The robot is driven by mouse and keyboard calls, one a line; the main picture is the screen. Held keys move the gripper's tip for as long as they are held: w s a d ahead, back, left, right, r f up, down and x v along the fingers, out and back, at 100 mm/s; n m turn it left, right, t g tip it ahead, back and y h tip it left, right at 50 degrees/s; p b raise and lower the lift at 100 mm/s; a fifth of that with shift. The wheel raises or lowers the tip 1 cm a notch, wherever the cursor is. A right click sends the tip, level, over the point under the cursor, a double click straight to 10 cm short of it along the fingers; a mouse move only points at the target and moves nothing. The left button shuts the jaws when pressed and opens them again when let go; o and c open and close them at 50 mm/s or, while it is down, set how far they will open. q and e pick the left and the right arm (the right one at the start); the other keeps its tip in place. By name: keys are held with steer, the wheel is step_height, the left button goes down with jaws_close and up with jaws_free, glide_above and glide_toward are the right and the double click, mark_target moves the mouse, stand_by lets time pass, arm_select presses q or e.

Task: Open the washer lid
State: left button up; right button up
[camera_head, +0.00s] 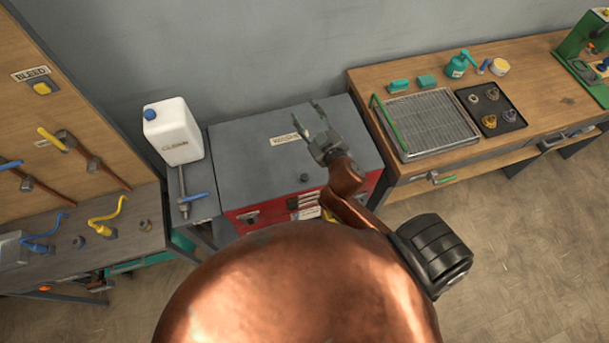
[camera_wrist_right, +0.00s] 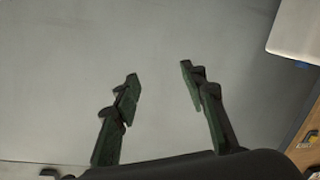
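The washer is a cabinet with a red front (camera_head: 285,208) and a flat grey lid (camera_head: 245,165) that lies shut on top. A partly covered label (camera_head: 284,139) is on the lid, and a small dark knob (camera_head: 304,177) sits near its front edge. My right gripper (camera_head: 312,120) is over the right part of the lid with its fingers spread and nothing between them. In the right wrist view the green-grey fingers (camera_wrist_right: 158,82) stand apart before a plain grey surface. I cannot tell the gap to the lid. My left gripper is not in view.
A white jug (camera_head: 172,132) with a blue cap stands left of the washer, behind a blue-handled tool (camera_head: 190,199). On the right is a wooden bench (camera_head: 545,85) with a wire-rack tray (camera_head: 430,122) and a black parts tray (camera_head: 500,124). A grey wall is behind.

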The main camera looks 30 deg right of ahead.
steer(key=a+r+n+y, duration=0.6)
steer(key=a+n+y, duration=0.1)
steer(key=a, duration=0.3)
steer(key=a+r+n+y, duration=0.6)
steer(key=a+n+y, duration=0.1)
steer(key=a, duration=0.3)
steer(key=s+a+f+n+g+y, duration=0.2)
steer(key=s+a+n+g, duration=0.1)
steer(key=a+n+g, duration=0.15)
steer(key=s+a+f+n+g+y, duration=0.2)
steer(key=a+f+n+g+y, duration=0.15)
steer(key=a, duration=0.25)
steer(key=n+g+h, duration=0.4)
steer(key=g+h, duration=0.5)
steer(key=h, duration=0.9)
glide_above(304, 176)
steer(key=shift+y, duration=0.25)
step_height(304, 176, down, 24)
steer(key=shift+a+f, duration=0.1)
steer(key=shift+f, duration=0.1)
steer(key=shift+d+f, duration=0.25)
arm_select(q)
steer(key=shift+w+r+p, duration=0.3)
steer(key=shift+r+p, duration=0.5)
arm_select(e)
steer(key=shift+f, duration=3.6)
